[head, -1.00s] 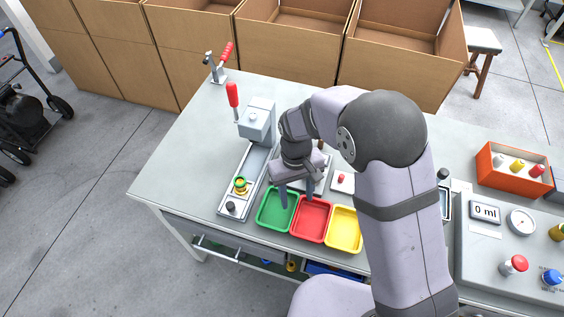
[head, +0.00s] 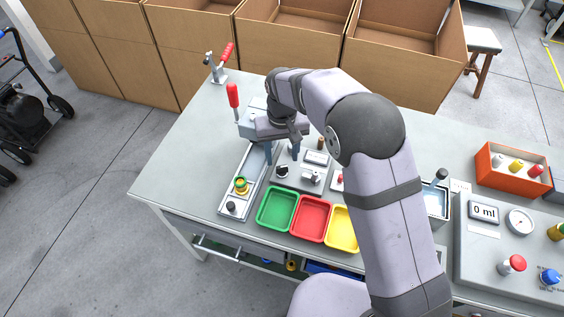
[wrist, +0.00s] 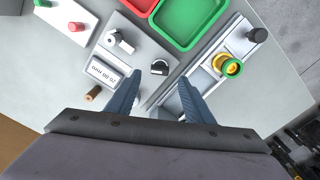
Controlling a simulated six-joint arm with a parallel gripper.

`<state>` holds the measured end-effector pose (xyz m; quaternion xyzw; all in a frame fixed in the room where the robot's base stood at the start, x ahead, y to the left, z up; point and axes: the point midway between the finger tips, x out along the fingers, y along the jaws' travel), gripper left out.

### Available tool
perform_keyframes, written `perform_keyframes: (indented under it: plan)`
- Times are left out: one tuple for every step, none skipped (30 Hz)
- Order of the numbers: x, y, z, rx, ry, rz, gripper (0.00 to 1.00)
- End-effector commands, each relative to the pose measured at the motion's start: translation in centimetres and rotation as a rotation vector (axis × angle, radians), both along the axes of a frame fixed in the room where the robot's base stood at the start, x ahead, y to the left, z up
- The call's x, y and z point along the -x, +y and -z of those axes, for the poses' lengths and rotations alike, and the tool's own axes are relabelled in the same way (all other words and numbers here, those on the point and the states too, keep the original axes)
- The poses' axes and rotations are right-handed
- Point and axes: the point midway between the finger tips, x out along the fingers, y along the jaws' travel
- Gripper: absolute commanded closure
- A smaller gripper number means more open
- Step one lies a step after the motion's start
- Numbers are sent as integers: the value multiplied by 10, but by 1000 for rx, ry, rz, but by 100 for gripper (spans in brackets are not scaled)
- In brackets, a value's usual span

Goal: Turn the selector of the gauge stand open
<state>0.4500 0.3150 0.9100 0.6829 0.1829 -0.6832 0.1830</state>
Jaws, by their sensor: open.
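The gauge stand (head: 310,184) is a grey plate behind the green and red trays, with a small display and metal fittings. It also shows in the wrist view (wrist: 141,47), where its display (wrist: 104,73) reads about 20.00 mm, upside down. The black round knob with a pale mark, apparently the selector (head: 282,171), sits on the plate's left part; it also shows in the wrist view (wrist: 160,67). My gripper (head: 282,156) is open and empty above the stand's left part. In the wrist view its fingers (wrist: 160,85) point toward the knob, one to either side, apparently apart from it.
A press with a red-handled lever (head: 233,95) stands left, its base bearing a green and yellow ring (head: 240,186). Green (head: 277,226), red (head: 313,234) and yellow (head: 339,238) trays lie in front. The left table top is clear.

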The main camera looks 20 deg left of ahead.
Motion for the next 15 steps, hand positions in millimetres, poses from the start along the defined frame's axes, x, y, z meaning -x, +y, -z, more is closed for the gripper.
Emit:
perform_keyframes:
  plan:
    - [1, -1, 6, 3, 4, 0, 52]
    - [1, -1, 10, 3, 3, 0, 52]
    - [1, -1, 15, 3, 4, 0, 52]
    - [1, -1, 19, 3, 3, 0, 52]
    - [1, -1, 23, 2, 2, 0, 52]
    - [1, -1, 28, 3, 3, -1, 52]
    - [1, 0, 31, 1, 3, -1, 52]
    - [0, 0, 34, 1, 2, -1, 52]
    - [0, 0, 38, 1, 2, -1, 52]
    - [0, 0, 40, 1, 2, -1, 52]
    - [0, 0, 43, 0, 1, -1, 52]
    - [0, 0, 45, 0, 1, -1, 52]
    - [0, 0, 46, 0, 0, -1, 52]
    - [0, 0, 47, 0, 0, -1, 52]
    - [0, 0, 48, 0, 0, -1, 52]
